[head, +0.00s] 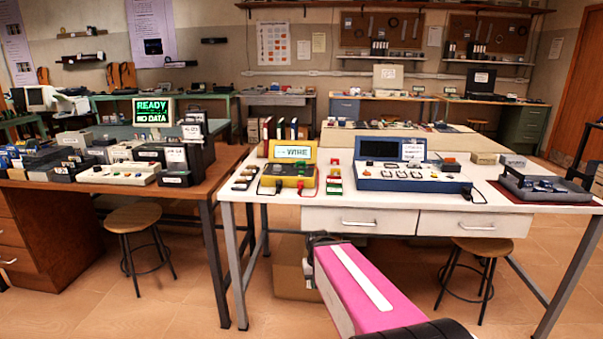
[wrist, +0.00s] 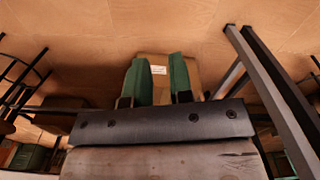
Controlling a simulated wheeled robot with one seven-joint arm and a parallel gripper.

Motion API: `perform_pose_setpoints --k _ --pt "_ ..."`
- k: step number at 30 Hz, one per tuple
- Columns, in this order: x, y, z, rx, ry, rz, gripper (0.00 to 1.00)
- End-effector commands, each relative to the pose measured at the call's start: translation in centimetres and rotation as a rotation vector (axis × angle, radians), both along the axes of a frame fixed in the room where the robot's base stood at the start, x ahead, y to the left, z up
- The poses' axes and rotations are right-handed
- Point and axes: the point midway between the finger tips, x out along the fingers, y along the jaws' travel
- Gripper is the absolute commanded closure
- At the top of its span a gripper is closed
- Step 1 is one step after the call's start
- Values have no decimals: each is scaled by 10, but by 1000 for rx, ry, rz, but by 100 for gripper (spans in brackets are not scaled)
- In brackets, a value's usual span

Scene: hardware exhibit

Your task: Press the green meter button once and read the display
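A yellow meter (head: 291,178) stands on the white table, left of its middle. Its lit display (head: 292,152) shows green text that looks like "WIRE". Red and dark leads lie at its front. A blue instrument (head: 405,182) with a dark screen (head: 381,148) and a pale panel of small controls stands to its right. I cannot make out a green button on either one. My gripper (wrist: 158,85) shows two green fingers, apart with nothing between them. It is low, in front of the table, away from both instruments; its fingers are not clear in the head view.
The white table (head: 342,201) has drawers (head: 358,221) in front. A dark tray (head: 545,195) sits at its right end. A cardboard box (head: 291,268) is under it and shows beyond my fingers (wrist: 185,64). Stools (head: 132,216) stand nearby. A screen at left (head: 153,111) reads "READY NO DATA".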

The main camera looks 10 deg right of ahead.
Motion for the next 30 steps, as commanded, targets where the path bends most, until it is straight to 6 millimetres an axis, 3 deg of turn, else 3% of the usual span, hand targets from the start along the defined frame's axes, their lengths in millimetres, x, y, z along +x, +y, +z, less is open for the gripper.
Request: perform_pose_setpoints --k 2,30 --pt "0 0 0 0 0 0 100" --pt "0 0 0 0 0 0 100"
